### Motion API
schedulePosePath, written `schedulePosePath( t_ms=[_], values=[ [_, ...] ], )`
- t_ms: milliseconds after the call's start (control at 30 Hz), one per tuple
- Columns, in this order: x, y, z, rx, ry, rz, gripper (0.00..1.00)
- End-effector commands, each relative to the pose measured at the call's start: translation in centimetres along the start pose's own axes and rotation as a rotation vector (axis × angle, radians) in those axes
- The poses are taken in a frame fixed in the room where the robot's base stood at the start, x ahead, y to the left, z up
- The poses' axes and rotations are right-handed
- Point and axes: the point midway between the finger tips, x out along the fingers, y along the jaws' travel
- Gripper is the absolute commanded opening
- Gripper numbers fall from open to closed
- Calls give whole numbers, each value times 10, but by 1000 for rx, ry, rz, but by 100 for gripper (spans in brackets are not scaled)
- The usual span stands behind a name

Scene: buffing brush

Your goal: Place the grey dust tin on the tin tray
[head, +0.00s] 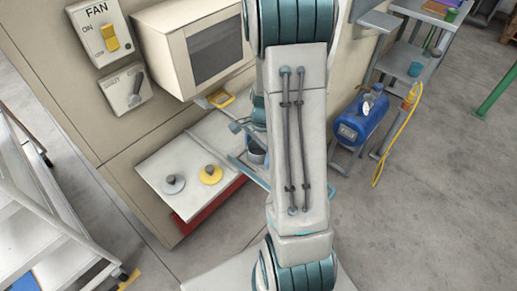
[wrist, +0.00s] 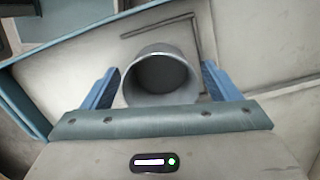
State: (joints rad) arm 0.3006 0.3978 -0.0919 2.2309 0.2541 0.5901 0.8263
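The grey dust tin (wrist: 160,78) stands between the two blue fingers of my gripper (wrist: 160,75) in the wrist view, its round open mouth towards the camera. Narrow gaps show between the tin and the fingers, so the gripper looks open around it. In the head view the tin (head: 257,153) shows beside my arm, which hides part of that area. I cannot tell for certain which surface is the tin tray. A thin dark angled line lies on the pale surface behind the tin in the wrist view.
A cream cabinet (head: 195,45) juts from the wall above. A blue tank (head: 362,118) stands right of my arm. A white rack (head: 40,220) is at left.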

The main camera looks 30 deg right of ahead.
Motion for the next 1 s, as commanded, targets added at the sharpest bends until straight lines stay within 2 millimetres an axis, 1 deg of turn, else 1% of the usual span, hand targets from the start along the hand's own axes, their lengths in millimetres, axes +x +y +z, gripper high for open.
schedulePosePath(
  t_ms=[233, 367, 467, 700, 800, 900, 1000],
  values=[
    [-1, 0, 0, 0, 0, 0, 82],
    [-9, 0, 0, -1, 1, -2, 82],
    [-26, -1, 0, -1, 2, -4, 82],
    [-79, -1, 0, -1, 2, -4, 82],
    [-97, 0, 0, -1, 2, -3, 82],
    [-111, -1, 0, -1, 1, -3, 82],
    [-120, 0, 0, 0, 1, -2, 82]
  ],
)
